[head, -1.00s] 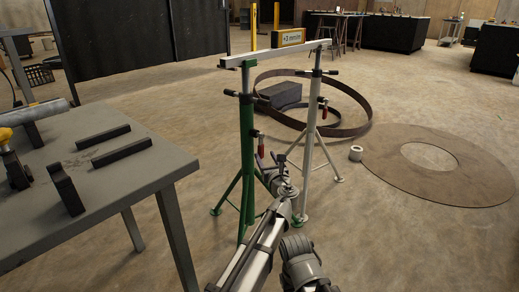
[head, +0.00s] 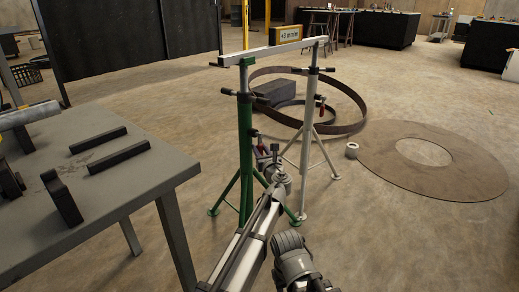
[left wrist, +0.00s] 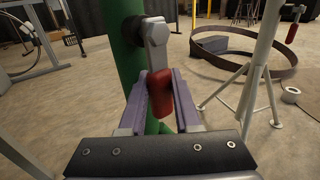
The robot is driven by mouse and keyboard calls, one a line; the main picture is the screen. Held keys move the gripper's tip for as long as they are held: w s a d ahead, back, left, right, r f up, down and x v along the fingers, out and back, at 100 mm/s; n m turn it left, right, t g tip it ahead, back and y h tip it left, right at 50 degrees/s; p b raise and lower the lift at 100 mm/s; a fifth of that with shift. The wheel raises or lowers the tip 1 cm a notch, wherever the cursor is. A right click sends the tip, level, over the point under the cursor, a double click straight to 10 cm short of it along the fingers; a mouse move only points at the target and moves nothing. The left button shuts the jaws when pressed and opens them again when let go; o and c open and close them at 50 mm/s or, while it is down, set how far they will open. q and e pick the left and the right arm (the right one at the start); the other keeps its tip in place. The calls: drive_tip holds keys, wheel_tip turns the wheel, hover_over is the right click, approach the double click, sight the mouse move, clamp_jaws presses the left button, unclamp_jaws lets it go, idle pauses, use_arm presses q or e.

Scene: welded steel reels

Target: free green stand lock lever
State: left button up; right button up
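The green stand (head: 245,148) stands upright on three legs, right of the grey table. It also fills the upper middle of the left wrist view (left wrist: 131,45). Its lock lever (left wrist: 160,92) has a grey arm and a red handle that hangs down. My left gripper (left wrist: 164,86) is at the lever, its purple pads on either side of the red handle and seemingly touching it. In the head view the left gripper (head: 264,153) is small beside the stand's post. My right gripper is out of view.
A white stand (head: 308,125) with its own red lever is close on the right. A pale bar (head: 272,51) lies across both stands. Behind are a large steel ring (head: 352,130) and a flat disc (head: 440,190). The table (head: 150,185) holds dark bars.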

use_arm(q)
clamp_jaws()
idle(1.0)
